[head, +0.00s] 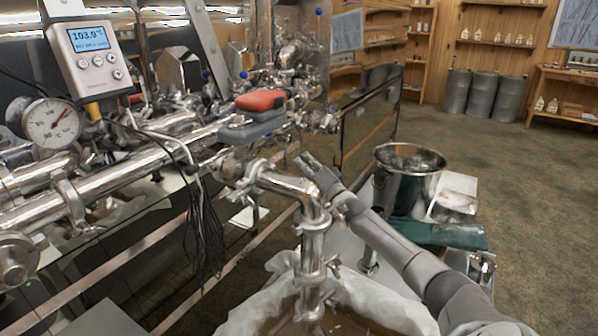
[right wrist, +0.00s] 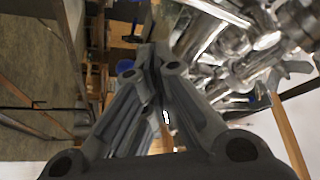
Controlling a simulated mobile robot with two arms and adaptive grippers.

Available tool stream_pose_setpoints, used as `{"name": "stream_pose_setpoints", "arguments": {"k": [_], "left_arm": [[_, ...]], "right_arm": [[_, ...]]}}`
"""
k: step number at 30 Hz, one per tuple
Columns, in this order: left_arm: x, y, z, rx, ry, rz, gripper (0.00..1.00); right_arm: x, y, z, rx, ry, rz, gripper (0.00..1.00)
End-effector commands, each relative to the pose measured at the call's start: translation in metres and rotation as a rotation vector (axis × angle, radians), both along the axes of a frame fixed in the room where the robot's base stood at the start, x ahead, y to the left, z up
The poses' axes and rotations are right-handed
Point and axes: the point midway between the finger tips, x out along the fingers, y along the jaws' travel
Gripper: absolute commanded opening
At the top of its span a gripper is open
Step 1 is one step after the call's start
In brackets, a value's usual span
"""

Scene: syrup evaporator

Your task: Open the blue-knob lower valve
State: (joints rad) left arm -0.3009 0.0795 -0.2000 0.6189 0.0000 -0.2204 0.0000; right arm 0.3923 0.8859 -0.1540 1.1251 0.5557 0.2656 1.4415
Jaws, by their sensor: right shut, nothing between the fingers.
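Small blue knobs show on the steel pipework in the head view: one high on a stem (head: 318,12), one on a valve near the middle (head: 244,75). I cannot tell which belongs to the lower valve. My right gripper (head: 305,162) is shut and empty, just right of the clamped pipe elbow (head: 290,184) and below the main pipes, apart from the blue knobs. In the right wrist view its fingers (right wrist: 153,55) are closed together. A small blue spot (right wrist: 131,38) shows beyond them, too blurred to name. My left gripper is out of view.
A red-and-grey handle-like block (head: 260,101) sits on the pipes. A display (head: 92,54) and dial gauge (head: 52,124) stand left. The elbow runs down into a cloth-lined vessel (head: 385,300). A steel bucket (head: 408,163) stands right; open floor lies beyond.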

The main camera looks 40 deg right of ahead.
Motion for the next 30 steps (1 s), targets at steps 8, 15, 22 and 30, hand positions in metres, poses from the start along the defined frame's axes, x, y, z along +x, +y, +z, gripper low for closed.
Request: {"name": "stream_pose_setpoints", "arguments": {"k": [8,15,22,30], "left_arm": [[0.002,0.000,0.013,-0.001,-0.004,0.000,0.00],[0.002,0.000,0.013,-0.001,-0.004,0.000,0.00],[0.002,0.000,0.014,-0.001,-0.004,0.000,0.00],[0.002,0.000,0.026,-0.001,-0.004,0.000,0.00]], "right_arm": [[-0.003,0.026,-0.016,0.003,0.007,0.001,0.00],[-0.003,0.028,-0.018,0.001,0.006,0.000,0.00],[-0.003,0.028,-0.017,0.004,0.007,0.000,0.00],[-0.005,0.033,-0.017,0.050,0.019,0.001,0.00]]}}
